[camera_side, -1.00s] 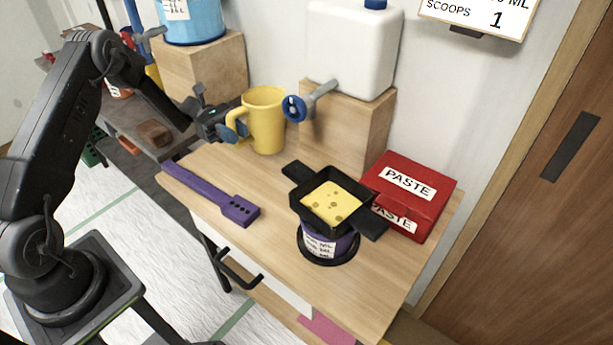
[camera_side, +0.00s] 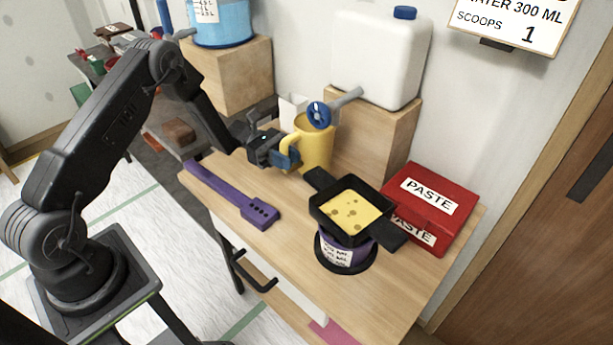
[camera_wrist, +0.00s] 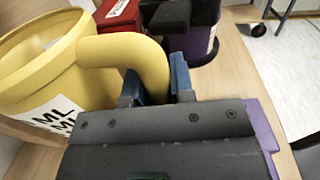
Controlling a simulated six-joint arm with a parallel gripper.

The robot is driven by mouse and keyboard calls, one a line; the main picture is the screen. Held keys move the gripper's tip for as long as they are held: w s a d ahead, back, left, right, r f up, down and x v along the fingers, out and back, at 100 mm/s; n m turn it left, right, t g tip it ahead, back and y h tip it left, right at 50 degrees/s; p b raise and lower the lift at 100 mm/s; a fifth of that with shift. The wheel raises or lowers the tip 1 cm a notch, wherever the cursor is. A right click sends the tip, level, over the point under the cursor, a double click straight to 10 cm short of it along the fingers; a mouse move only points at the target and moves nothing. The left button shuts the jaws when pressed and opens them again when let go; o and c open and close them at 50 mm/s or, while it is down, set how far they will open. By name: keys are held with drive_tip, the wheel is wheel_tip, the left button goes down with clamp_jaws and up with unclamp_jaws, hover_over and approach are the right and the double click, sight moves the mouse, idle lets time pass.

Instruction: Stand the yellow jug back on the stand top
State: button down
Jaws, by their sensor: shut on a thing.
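The yellow jug (camera_side: 318,150) is upright at the back of the wooden top, in front of a wooden block. It also shows in the wrist view (camera_wrist: 40,80), with a white label marked ML. My gripper (camera_side: 288,156) is shut on the jug's handle (camera_wrist: 150,62), its blue pads on either side of it in the wrist view (camera_wrist: 158,88). The wooden stand top (camera_side: 300,232) lies under and around the jug. I cannot tell whether the jug's base touches it.
A white canister (camera_side: 380,60) with a blue-handled tap (camera_side: 319,115) sits on the block (camera_side: 372,138), the tap near the jug's rim. A purple bar (camera_side: 232,195), a black tray (camera_side: 350,208) over a purple tub (camera_side: 343,248) and a red PASTE box (camera_side: 435,208) occupy the top.

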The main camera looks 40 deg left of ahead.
drive_tip(key=d+f, duration=0.2)
drive_tip(key=d, duration=0.3)
drive_tip(key=shift+w+f, duration=0.2)
drive_tip(key=shift+f, duration=0.2)
drive_tip(key=shift+d+f, duration=0.1)
drive_tip(key=shift+d, duration=0.05)
drive_tip(key=shift+f, duration=0.15)
drive_tip(key=c, duration=1)
unclamp_jaws()
